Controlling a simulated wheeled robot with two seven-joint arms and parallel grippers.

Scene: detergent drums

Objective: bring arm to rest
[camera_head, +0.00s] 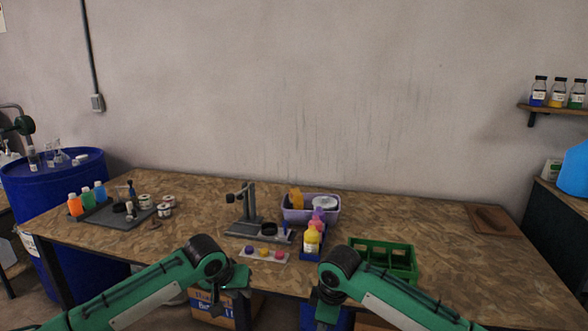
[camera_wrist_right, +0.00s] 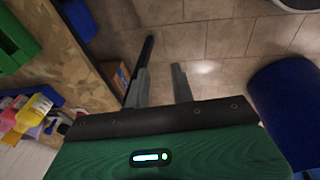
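My left arm comes in from the left in the head view, with its gripper (camera_head: 238,283) hanging low in front of the table's front edge. Its fingers are small and dark there, and I cannot tell whether they are open or shut. My right arm comes in from the lower right. In the right wrist view my right gripper (camera_wrist_right: 162,78) has its two fingers apart with nothing between them, over the tiled floor (camera_wrist_right: 210,45).
The wooden table (camera_head: 420,215) holds a lilac bin (camera_head: 297,215), a green crate (camera_head: 402,257), a yellow bottle (camera_head: 311,241), a dark stand (camera_head: 248,205) and a grey tray (camera_head: 103,216) with bottles. A blue drum (camera_head: 30,190) stands at left. The table's right part is mostly clear.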

